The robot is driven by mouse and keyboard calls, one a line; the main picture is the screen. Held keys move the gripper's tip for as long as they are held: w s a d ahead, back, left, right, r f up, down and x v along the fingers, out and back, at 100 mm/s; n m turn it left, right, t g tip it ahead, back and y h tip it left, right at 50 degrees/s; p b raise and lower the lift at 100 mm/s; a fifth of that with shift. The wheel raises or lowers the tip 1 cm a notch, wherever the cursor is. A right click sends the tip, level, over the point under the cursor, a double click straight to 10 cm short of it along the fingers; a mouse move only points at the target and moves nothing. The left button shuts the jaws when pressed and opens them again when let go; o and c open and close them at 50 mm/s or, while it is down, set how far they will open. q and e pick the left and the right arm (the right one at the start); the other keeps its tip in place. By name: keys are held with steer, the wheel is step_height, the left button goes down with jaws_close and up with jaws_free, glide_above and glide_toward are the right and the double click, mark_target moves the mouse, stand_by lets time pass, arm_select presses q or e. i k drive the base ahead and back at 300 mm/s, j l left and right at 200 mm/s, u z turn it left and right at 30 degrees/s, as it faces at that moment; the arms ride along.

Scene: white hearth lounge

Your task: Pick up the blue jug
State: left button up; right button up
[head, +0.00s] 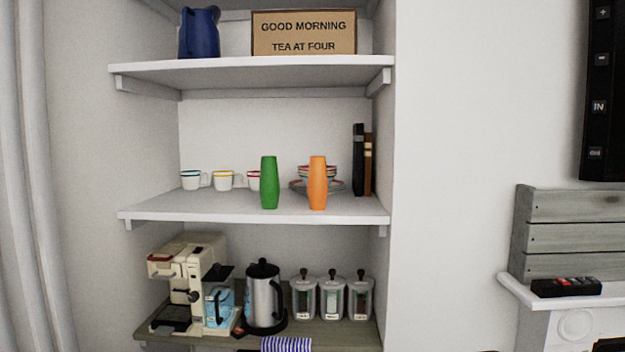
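The blue jug (199,34) stands upright at the left end of the top white shelf (250,68). It is dark blue, and its top reaches close to the upper edge of the head view. It stands apart from the sign to its right, and nothing touches it. Neither of my grippers can be made out in the head view.
A cardboard sign (304,33) stands right of the jug. The middle shelf (250,207) holds cups, a green vase (269,182), an orange vase (317,183), bowls and books. Below are a coffee machine (190,270), a kettle (264,297) and jars. A mantel (560,297) is at right.

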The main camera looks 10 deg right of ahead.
mark_target(198, 34)
steer(key=i+l+u, duration=0.3)
steer(key=i+l, duration=0.4)
steer(key=i, duration=0.15)
